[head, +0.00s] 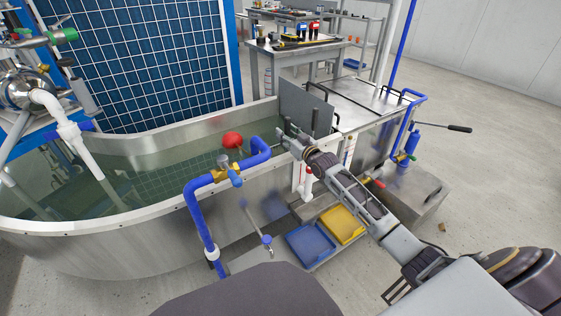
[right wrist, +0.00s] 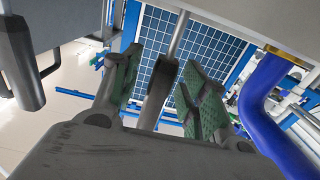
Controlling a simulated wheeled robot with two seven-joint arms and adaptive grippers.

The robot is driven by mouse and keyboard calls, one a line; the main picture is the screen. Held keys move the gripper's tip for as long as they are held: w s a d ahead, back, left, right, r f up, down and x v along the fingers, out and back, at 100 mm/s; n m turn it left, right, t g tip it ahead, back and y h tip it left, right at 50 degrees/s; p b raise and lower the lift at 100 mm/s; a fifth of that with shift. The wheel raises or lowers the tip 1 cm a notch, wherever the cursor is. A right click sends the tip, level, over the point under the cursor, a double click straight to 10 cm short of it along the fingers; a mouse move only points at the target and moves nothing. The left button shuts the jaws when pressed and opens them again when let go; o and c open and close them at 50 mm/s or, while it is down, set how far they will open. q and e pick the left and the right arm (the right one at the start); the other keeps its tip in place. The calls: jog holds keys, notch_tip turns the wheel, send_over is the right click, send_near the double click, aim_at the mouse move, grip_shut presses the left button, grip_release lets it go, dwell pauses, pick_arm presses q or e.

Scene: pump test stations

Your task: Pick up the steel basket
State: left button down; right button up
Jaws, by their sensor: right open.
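I cannot make out the steel basket clearly in either view. My right gripper (head: 284,136) reaches over the near right rim of the water tank (head: 120,232), close to an upright grey plate (head: 300,108). In the right wrist view, my right gripper (right wrist: 162,76) is open, its green-padded fingers apart. A thin steel rod with a dark grip (right wrist: 160,88) shows between the fingers; I cannot tell what it belongs to or whether the fingers touch it. My left gripper is not in view.
Blue (head: 308,243) and yellow (head: 343,224) trays lie low beside the tank. Floor at right is mostly open.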

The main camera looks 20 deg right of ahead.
jog(key=shift+w, duration=0.1)
jog(key=shift+c, duration=0.4)
grip_shut()
